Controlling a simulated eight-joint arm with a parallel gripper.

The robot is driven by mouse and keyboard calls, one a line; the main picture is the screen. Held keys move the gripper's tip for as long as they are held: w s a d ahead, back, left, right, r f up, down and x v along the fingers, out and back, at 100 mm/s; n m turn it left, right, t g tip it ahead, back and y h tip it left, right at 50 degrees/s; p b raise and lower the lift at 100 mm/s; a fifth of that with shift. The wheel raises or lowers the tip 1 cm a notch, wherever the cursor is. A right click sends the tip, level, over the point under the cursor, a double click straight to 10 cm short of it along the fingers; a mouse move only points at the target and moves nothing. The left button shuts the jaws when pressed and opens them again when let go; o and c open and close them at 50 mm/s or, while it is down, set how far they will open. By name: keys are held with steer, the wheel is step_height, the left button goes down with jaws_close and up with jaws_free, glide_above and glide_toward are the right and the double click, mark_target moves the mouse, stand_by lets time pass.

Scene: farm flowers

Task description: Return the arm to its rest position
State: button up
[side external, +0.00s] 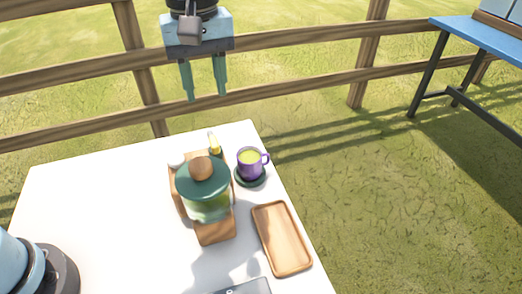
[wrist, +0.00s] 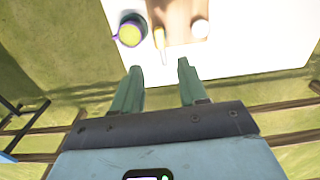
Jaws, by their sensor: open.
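My gripper (side external: 206,88) hangs in the air beyond the far edge of the white table, above the grass and in front of the wooden fence. Its two green fingers point down, stand apart and hold nothing. The wrist view also shows the open gripper (wrist: 160,75) with clear space between the fingertips. No object touches it.
On the white table (side external: 90,210) stand a green-lidded jar (side external: 207,200) on a wooden stand, a purple cup (side external: 250,162) on a dark saucer and an empty wooden tray (side external: 282,238). A fence (side external: 300,85) runs behind. A blue table (side external: 470,35) stands at right.

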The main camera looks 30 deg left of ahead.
steer(key=shift+r, duration=0.45)
steer(key=s+a+f+m+t, duration=0.3)
steer(key=s+a+f+m, duration=0.1)
steer(key=a, duration=0.3)
steer(key=s+a+f+m+t, duration=0.4)
steer(key=a+f+m, duration=0.1)
steer(key=a, duration=0.3)
steer(key=shift+a+f, duration=0.15)
steer(key=shift+a, duration=0.15)
